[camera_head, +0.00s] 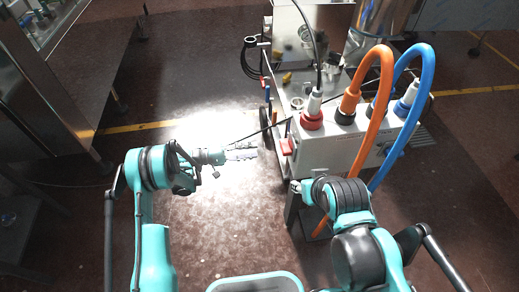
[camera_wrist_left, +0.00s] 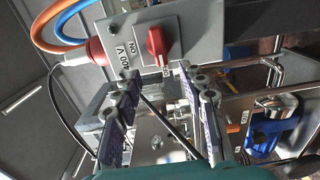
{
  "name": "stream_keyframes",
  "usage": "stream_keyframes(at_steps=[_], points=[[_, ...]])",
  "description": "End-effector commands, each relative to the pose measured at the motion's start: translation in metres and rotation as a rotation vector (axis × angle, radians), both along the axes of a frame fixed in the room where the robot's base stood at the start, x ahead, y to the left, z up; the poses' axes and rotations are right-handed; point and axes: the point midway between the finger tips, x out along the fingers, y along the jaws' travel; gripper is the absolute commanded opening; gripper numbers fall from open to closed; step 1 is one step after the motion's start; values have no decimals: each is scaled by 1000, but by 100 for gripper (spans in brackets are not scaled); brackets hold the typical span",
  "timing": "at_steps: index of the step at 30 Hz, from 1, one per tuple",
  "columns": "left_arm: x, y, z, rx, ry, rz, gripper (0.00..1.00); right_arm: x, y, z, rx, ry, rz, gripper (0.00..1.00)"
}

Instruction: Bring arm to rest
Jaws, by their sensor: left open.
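My left arm (camera_head: 152,170) reaches in from the left of the head view. Its gripper (camera_head: 243,150) points right, over a brightly lit patch of floor, just left of the grey machine. In the left wrist view the two fingers of this gripper (camera_wrist_left: 161,77) stand apart with nothing held between them. A red rotary switch (camera_wrist_left: 155,44) on a grey box lies beyond the fingertips; it also shows on the machine's left side in the head view (camera_head: 287,146). My right arm (camera_head: 352,215) is folded at the lower right, and its fingers cannot be made out.
The grey machine (camera_head: 335,152) carries a thick orange hose (camera_head: 380,100), a blue hose (camera_head: 412,112) and a red plug (camera_head: 312,119). A steel cabinet (camera_head: 45,75) stands at the left. Open brown floor (camera_head: 225,215) lies between my arms. A black cable coil hangs behind.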

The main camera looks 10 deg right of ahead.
Motion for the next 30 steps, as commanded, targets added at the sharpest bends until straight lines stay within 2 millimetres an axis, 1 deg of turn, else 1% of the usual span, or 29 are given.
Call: stream_keyframes(at_steps=[3,16,19,20,23,26,27,30], points=[[0,3,0,0,0,0,41,0,0,0,0,0,0,40],[0,2,0,0,0,0,41,0,0,0,0,0,0,40],[2,2,6,16,1,6,41,0,0,0,0,0,0,40],[3,2,9,28,1,11,41,0,0,0,0,0,0,40],[8,2,29,96,0,35,41,0,0,0,0,0,0,40],[11,5,56,201,-3,74,41,0,0,0,0,0,0,40],[10,7,67,248,-6,90,41,0,0,0,0,0,0,40],[4,15,91,366,-18,132,41,0,0,0,0,0,0,40]])
